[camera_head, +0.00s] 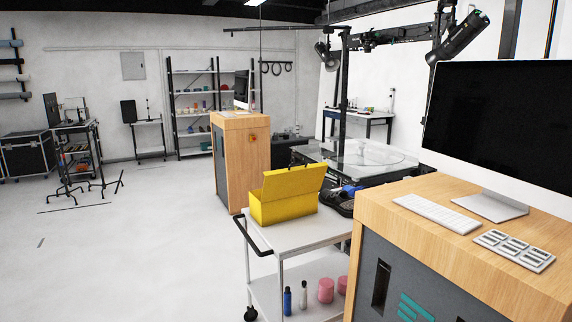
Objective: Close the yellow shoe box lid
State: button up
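The yellow shoe box (282,208) stands on the top shelf of a white cart, near its far left corner. Its lid (294,181) is raised and tilted, hinged along the back, so the box is open. The inside of the box is mostly hidden from this angle. My gripper is not in view.
The white cart (290,238) has a black handle on its left; bottles and pink jars stand on its lower shelf. Dark shoes (341,202) lie right of the box. A wooden cabinet (430,250) with monitor and keyboard fills the right foreground. The floor at left (130,250) is clear.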

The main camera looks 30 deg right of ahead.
aim_at(281, 184)
jog(key=z, duration=0.15)
jog(key=i, duration=0.95)
jog(key=u, duration=0.1)
